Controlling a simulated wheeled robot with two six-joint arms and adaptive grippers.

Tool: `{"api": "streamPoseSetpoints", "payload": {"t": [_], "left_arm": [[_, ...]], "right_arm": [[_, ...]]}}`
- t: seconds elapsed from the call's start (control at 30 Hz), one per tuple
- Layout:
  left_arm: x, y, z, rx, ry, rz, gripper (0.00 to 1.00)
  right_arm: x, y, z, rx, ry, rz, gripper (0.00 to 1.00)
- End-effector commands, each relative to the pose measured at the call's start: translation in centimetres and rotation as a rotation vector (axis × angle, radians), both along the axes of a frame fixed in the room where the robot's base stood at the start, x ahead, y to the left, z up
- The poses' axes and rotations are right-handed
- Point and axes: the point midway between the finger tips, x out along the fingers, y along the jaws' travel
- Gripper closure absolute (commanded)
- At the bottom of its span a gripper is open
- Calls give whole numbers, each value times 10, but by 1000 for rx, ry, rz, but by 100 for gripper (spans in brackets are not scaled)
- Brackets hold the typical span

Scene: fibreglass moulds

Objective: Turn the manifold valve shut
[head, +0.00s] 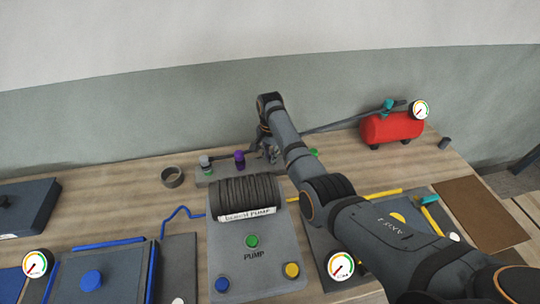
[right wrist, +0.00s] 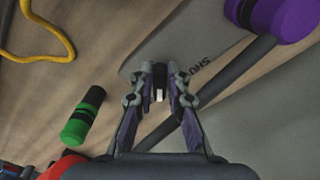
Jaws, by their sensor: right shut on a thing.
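The manifold (head: 208,174) is a grey plate at the back of the bench, with a dark pipe, a pale knob (head: 204,161), a purple knob (head: 239,157) and a green part (head: 314,153). My right gripper (head: 268,152) reaches down onto it, right of the purple knob. In the right wrist view my gripper (right wrist: 159,84) is shut on a small dark piece with a pale end, apparently the valve handle. Lettering on the plate (right wrist: 215,70) there is partly hidden. The purple knob (right wrist: 283,18) and green part (right wrist: 82,118) also show there. My left gripper is out of view.
A grey bench pump (head: 240,262) with a black ribbed roll stands in front. A red tank (head: 392,127) with a teal valve and gauge is at the back right. A dark ring (head: 172,177) lies left of the manifold.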

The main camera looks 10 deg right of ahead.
Motion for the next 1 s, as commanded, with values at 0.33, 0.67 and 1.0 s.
{"api": "streamPoseSetpoints", "payload": {"t": [0.33,0.67,1.0], "left_arm": [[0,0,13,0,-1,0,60],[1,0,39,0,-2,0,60],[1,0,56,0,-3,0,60]], "right_arm": [[-1,-2,3,-1,1,95,100],[-4,-6,4,-2,2,373,100],[-5,-11,2,-2,1,696,100]]}}
